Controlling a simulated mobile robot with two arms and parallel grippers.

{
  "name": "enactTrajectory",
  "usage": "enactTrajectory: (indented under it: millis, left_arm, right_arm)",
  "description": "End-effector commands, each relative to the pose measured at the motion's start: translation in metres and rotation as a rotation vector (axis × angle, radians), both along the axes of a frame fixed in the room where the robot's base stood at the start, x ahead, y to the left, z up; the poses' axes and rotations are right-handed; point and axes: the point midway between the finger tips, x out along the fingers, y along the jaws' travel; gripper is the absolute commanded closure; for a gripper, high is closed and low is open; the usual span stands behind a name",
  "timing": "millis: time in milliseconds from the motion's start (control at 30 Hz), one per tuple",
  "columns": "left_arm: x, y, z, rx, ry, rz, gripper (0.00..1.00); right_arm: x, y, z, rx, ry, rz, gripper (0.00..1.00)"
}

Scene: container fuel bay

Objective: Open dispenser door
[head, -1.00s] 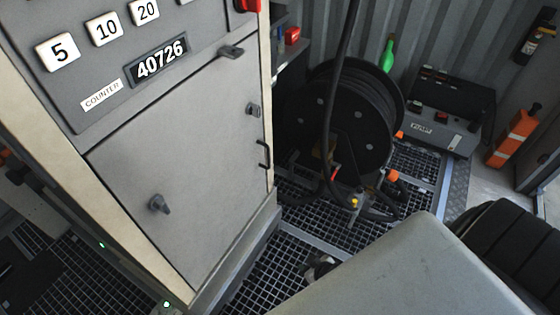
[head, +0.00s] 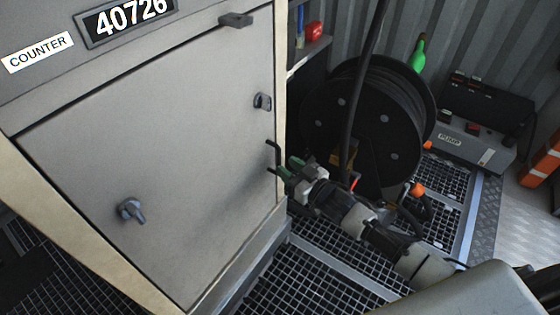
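The grey dispenser door (head: 165,165) is shut, flush in the front of the dispenser cabinet (head: 283,100). Another latch (head: 236,20) sits above the door's top edge. My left gripper is out of view.
A black hose reel (head: 365,125) stands right of the cabinet, with a hose in front. Metal grating (head: 265,285) covers the floor. A counter display (head: 128,15) is above the door.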

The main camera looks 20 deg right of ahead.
Motion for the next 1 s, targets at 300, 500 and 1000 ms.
enactTrajectory:
  millis: [300, 500, 1000]
  left_arm:
    - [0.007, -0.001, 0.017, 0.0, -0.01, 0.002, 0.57]
    - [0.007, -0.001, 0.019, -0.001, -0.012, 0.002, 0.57]
    - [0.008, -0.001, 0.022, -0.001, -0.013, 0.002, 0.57]
  right_arm:
    - [0.034, 0.017, 0.0, 0.0, 0.0, 0.0, 0.63]
    - [0.036, 0.018, 0.0, 0.0, 0.001, 0.0, 0.63]
    - [0.036, 0.018, 0.0, 0.0, 0.001, 0.0, 1.0]
